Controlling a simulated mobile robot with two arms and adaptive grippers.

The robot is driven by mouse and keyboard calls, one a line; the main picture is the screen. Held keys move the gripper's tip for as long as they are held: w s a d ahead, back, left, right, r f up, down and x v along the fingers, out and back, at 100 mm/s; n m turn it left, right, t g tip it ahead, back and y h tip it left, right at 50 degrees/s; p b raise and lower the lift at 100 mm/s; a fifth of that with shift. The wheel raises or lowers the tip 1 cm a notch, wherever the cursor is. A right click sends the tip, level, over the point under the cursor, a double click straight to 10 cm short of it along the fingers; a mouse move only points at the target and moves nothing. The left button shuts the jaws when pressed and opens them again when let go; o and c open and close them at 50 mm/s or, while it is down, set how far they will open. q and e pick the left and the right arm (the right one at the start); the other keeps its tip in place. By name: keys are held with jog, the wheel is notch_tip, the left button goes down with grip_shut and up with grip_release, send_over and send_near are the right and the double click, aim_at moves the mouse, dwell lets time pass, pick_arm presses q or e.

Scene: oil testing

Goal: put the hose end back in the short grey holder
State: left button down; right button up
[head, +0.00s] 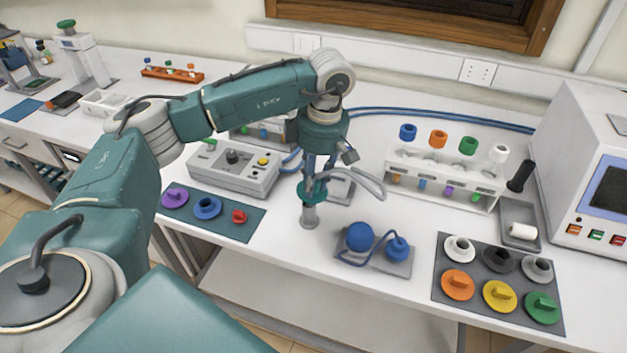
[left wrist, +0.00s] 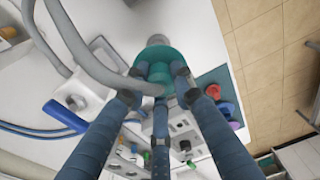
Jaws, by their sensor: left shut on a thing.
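My left gripper (head: 314,186) is shut on the teal hose end (head: 311,192), with its fingers pointing down. In the left wrist view the teal hose end (left wrist: 157,60) sits between the fingertips. A grey hose (head: 366,180) loops off to the right from it. A short grey cylinder, seemingly the holder (head: 309,217), stands upright on the white table directly below the hose end. It shows as a grey round shape (left wrist: 157,40) beyond the hose end in the left wrist view. I cannot tell whether the hose end's tip is inside it. My right gripper is not in view.
A dark mat (head: 236,222) with coloured caps and a grey control box (head: 218,172) lie to the left. A grey tray (head: 392,265) with blue bulbs is close on the right. Another cap mat (head: 478,302) and a test tube rack (head: 440,185) stand farther right.

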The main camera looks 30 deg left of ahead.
pick_arm(q)
jog(key=shift+f, duration=0.4)
jog(key=shift+r, duration=0.25)
jog(key=shift+r, duration=0.65)
jog(key=shift+f+b, duration=0.55)
jog(key=shift+f, duration=0.25)
dwell(0.8)
jog(key=c, duration=1.7)
grip_release()
jog(key=shift+c, duration=0.2)
jog(key=shift+w+d+r+p, duration=0.1)
jog(key=shift+d+r+p, duration=0.1)
jog(key=shift+r+p, duration=1.3)
jog(key=shift+d+r+p, duration=0.2)
jog(key=shift+r+p, duration=0.55)
jog(key=shift+r, duration=1.45)
jog(key=shift+w+d+r+p, duration=0.1)
jog(key=shift+d+r+p, duration=0.1)
jog(key=shift+r+p, duration=1.3)
jog(key=shift+r+b, duration=0.3)
jog(key=shift+b, duration=0.15)
